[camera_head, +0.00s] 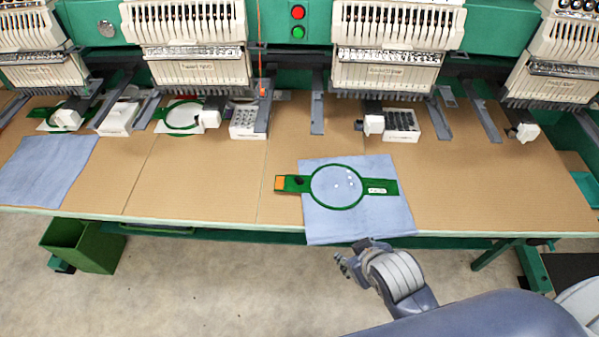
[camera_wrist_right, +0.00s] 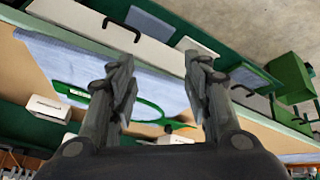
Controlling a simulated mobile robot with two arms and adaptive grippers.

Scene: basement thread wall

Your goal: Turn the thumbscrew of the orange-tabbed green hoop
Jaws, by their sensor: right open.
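The green hoop (camera_head: 363,199) with an orange tab (camera_head: 280,183) on its left arm lies on a light blue cloth (camera_head: 345,225) near the table's front edge. A small dark part (camera_head: 299,181), perhaps the thumbscrew, sits between tab and ring; its detail is too small to tell. Several small white spots show inside the ring. My right gripper (camera_head: 350,259) is open and empty, in front of the table edge, apart from the hoop. In the right wrist view its fingers (camera_wrist_right: 160,75) are spread, with part of the hoop (camera_wrist_right: 146,102) beyond them. My left gripper is not in view.
Embroidery machine heads (camera_head: 195,60) line the back above the brown table (camera_head: 220,180). Grey brackets and white boxes (camera_head: 248,121) stand below them. Another blue cloth (camera_head: 48,170) lies at the left. A green bin (camera_head: 85,246) stands on the floor. The table beside the hoop is clear.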

